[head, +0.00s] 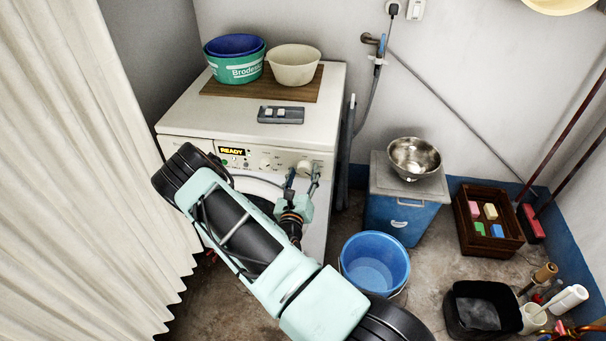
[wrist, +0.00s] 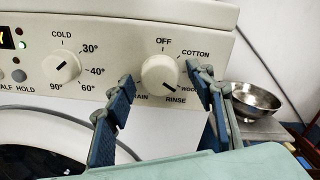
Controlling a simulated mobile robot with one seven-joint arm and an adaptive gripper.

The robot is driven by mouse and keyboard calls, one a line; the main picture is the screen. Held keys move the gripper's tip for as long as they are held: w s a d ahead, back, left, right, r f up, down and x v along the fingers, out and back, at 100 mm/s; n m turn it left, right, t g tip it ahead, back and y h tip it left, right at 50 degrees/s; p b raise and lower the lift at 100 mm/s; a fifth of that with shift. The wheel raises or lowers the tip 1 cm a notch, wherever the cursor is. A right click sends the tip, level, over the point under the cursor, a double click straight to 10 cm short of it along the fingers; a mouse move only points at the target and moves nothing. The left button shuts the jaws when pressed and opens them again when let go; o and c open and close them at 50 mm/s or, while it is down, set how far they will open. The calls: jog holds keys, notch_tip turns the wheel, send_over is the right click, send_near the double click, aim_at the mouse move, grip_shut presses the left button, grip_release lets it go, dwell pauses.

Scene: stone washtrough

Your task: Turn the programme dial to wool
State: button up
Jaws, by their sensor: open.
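The programme dial (wrist: 158,72) is a round cream knob on the washing machine's front panel (head: 250,155). It also shows in the head view (head: 305,166). Around it I read OFF at the top, COTTON, WOOL, RINSE and a partly hidden DRAIN. Its dark mark points to the lower right, around WOOL and RINSE; I cannot tell exactly which. My gripper (wrist: 160,76) is open, with one finger on each side of the dial. The right finger partly covers WOOL and the left finger partly covers DRAIN. I cannot tell whether either fingertip touches the dial.
A temperature dial (wrist: 61,67) sits left of the programme dial, beside a display reading READY (head: 231,151). Tubs (head: 235,70) and a grey tray (head: 281,114) stand on the machine. A blue bucket (head: 375,262) and a metal bowl (head: 416,157) on a blue box are to the right.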

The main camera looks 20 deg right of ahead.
jog(key=v, duration=1.2)
